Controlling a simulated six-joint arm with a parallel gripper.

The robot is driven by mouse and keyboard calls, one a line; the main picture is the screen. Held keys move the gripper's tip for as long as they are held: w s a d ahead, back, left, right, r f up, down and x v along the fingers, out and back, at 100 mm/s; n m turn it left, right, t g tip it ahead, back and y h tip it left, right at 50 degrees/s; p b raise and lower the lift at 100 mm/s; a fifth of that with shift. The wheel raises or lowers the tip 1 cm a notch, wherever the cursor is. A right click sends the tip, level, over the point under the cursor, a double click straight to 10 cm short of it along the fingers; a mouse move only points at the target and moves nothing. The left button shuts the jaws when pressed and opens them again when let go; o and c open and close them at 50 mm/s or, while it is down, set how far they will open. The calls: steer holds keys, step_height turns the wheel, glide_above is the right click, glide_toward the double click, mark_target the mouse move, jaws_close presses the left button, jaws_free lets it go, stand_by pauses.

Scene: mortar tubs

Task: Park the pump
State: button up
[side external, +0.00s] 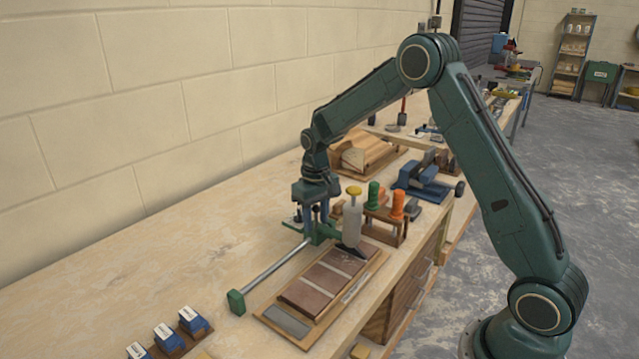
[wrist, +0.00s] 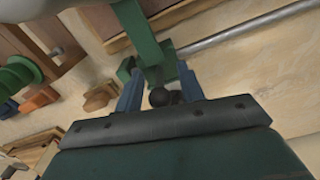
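No object is clearly identifiable as the pump; a pale grey cylinder with a yellow top (side external: 353,222) may be it. It stands at the far end of the board of brown tiles (side external: 335,278), close to my gripper's right. My gripper (side external: 315,222) points down over the green head (side external: 320,235) of a long metal bar. In the wrist view my gripper's blue fingers (wrist: 160,80) are apart, with a dark round knob (wrist: 160,97) between them and the green head (wrist: 150,48) just beyond. Whether the fingers touch the green head is unclear.
A wooden rack (side external: 385,228) holds a green and an orange handle beside the cylinder. The metal bar (side external: 275,265) runs to a green end block (side external: 236,302). Blue boxes (side external: 192,320) stand at the front left. The left bench top is clear along the wall.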

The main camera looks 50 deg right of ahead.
steer(key=shift+c, duration=0.5)
jaws_close()
steer(key=a, duration=2.3)
steer(key=shift+a, duration=0.15)
steer(key=shift+o, duration=0.5)
jaws_free()
